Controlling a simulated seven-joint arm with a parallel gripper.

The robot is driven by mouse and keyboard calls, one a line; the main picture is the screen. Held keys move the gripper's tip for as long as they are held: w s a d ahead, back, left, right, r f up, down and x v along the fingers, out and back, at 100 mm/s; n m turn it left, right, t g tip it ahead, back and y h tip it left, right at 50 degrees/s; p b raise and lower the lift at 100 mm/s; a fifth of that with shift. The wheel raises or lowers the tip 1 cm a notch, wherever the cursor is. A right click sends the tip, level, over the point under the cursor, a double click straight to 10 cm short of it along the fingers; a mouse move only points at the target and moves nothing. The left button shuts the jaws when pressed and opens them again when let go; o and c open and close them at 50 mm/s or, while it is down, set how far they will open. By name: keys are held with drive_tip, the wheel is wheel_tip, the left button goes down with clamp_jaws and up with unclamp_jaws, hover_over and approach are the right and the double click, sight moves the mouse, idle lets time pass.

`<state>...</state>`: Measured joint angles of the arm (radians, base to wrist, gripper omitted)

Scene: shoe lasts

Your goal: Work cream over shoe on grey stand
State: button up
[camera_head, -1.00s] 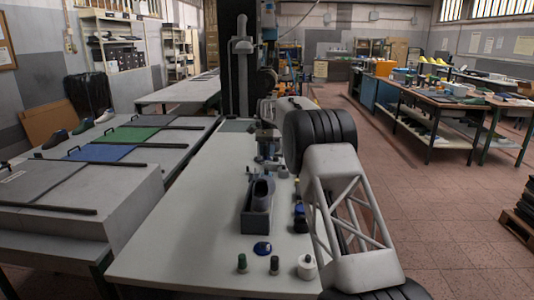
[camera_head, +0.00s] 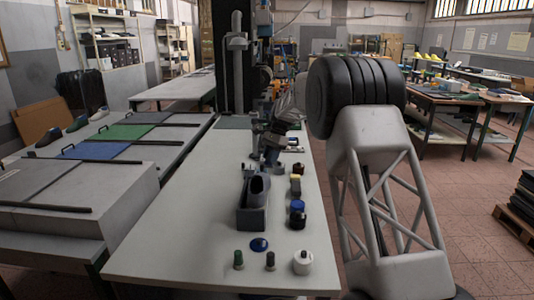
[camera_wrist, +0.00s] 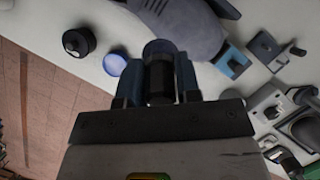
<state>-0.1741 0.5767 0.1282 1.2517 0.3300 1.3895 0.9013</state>
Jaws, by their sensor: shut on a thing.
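My gripper (camera_wrist: 160,72) is shut on a dark cylindrical tool (camera_wrist: 160,88) with a rounded, paler end, perhaps a dauber. What its tip touches is not clear. In the wrist view, a grey shoe-like shape (camera_wrist: 185,22) lies just beyond the held tool. A blue-topped jar (camera_head: 297,207) stands right of the stand.
The table's left side is clear.

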drive_tip(key=s+d+m+t+y, duration=0.1)
drive_tip(key=s+d+m+t, duration=0.1)
drive_tip(key=s, duration=0.6)
drive_tip(key=shift+s+d+f+m+t+y, duration=0.15)
drive_tip(key=shift+d+f+m+t+y, duration=0.2)
drive_tip(key=shift+d+m, duration=0.55)
drive_tip(key=shift+f, duration=0.15)
drive_tip(key=s+f, duration=0.6)
drive_tip(key=s, duration=0.2)
drive_tip(key=shift+f, duration=0.3)
drive_tip(key=shift+a, duration=1.15)
idle(1.4)
drive_tip(key=shift+w, duration=0.8)
